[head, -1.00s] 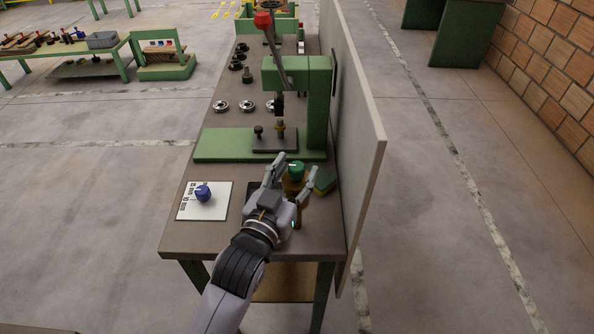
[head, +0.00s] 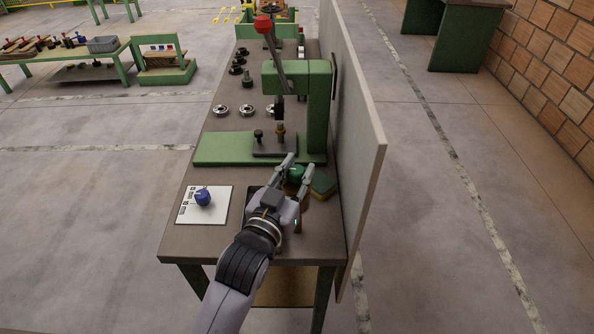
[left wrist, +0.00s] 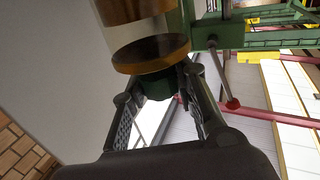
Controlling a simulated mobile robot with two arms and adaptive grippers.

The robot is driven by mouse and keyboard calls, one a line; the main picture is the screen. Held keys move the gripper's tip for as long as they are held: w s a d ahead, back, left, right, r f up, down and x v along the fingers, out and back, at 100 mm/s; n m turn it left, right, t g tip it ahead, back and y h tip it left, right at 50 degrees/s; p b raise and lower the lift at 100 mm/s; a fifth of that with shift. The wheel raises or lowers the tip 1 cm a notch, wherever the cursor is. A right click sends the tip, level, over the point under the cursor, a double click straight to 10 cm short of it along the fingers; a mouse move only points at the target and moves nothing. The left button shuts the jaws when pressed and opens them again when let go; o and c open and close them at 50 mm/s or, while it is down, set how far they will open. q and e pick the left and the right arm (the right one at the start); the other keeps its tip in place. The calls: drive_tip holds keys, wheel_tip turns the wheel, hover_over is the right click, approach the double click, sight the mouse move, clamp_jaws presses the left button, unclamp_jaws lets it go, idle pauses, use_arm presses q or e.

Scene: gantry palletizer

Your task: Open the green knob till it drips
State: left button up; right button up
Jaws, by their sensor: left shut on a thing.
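The green knob (head: 296,174) tops a brass-coloured fitting near the front right of the bench. My left gripper (head: 298,173) is shut on the knob, with one finger on each side of it. In the left wrist view the knob (left wrist: 155,85) sits between the two fingers (left wrist: 158,100), below a brass disc (left wrist: 152,54). The arm hides much of the fitting in the head view. Whether anything drips cannot be seen. My right gripper is not in view.
A blue knob (head: 203,198) sits on a white marked card (head: 186,215) at the left. A green lever press (head: 318,110) stands behind. A tall grey panel (head: 362,160) borders the bench's right side.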

use_arm(q)
clamp_jaws()
